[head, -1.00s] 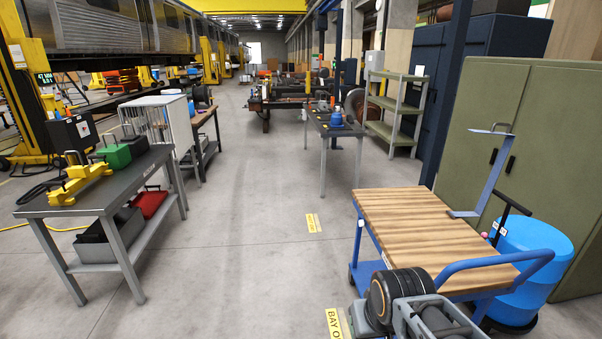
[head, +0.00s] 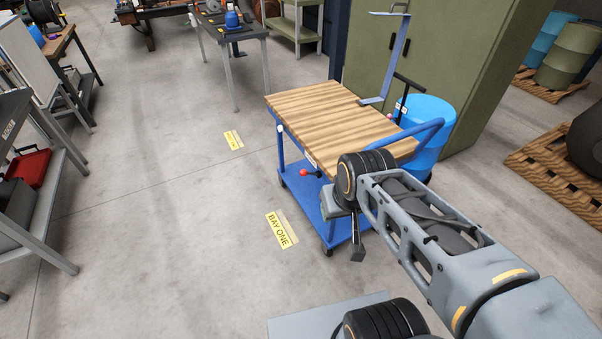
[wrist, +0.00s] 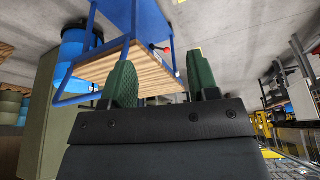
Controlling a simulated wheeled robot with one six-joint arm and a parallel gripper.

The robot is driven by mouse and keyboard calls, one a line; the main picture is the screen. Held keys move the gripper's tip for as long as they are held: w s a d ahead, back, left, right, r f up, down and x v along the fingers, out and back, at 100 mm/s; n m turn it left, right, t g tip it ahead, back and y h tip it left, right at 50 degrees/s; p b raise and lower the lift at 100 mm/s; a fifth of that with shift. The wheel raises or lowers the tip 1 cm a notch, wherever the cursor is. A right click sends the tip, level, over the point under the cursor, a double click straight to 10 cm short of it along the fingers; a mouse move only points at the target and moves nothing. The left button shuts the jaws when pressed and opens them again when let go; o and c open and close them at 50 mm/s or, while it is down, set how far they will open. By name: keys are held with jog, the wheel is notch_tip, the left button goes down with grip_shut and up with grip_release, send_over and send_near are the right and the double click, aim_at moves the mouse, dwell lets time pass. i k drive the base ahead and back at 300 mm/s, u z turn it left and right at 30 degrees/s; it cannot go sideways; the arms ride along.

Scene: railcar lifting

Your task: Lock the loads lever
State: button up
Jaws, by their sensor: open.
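A blue platform cart (head: 335,213) with a wooden top (head: 340,118) stands ahead. A lever with a red knob (head: 304,173) sticks out at its side below the top. The red knob also shows in the wrist view (wrist: 167,50), beyond the gap between my fingers. The wrist view is tilted, nearly upside down. My gripper (wrist: 164,68) is open, with two green fingers and nothing between them. It is apart from the lever. In the head view my arm reaches towards the cart's near side, and the gripper's fingers are hard to make out there.
A blue drum (head: 427,125) and a green cabinet (head: 450,60) stand behind the cart. A wooden pallet (head: 560,185) lies at right. A grey bench (head: 40,210) with a red case is at left. The floor left of the cart is clear, with a yellow BAY ONE label (head: 278,230).

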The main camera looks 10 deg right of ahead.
aim_at(303, 172)
jog(key=k, duration=0.6)
jog(key=u, duration=0.6)
jog(key=i, duration=1.6)
jog(key=z, duration=0.45)
